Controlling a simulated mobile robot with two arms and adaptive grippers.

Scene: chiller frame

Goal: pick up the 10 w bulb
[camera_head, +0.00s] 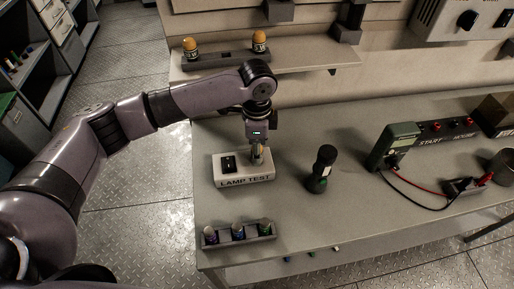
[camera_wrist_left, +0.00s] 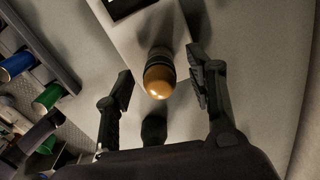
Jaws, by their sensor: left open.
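In the wrist view my left gripper (camera_wrist_left: 162,82) is open, with one finger on each side of the bulb and visible gaps to both. Two more amber-domed bulbs, left (camera_head: 191,48) and right (camera_head: 260,41), stand on the back shelf; their labels are too small to read. My right gripper is not in view.
A black flashlight-like cylinder (camera_head: 323,168) stands right of the box. A grey rack (camera_head: 266,231) with coloured pieces sits at the front edge. A green meter (camera_head: 397,142) with red and black leads is farther right. Bare tabletop (camera_head: 310,215) lies between.

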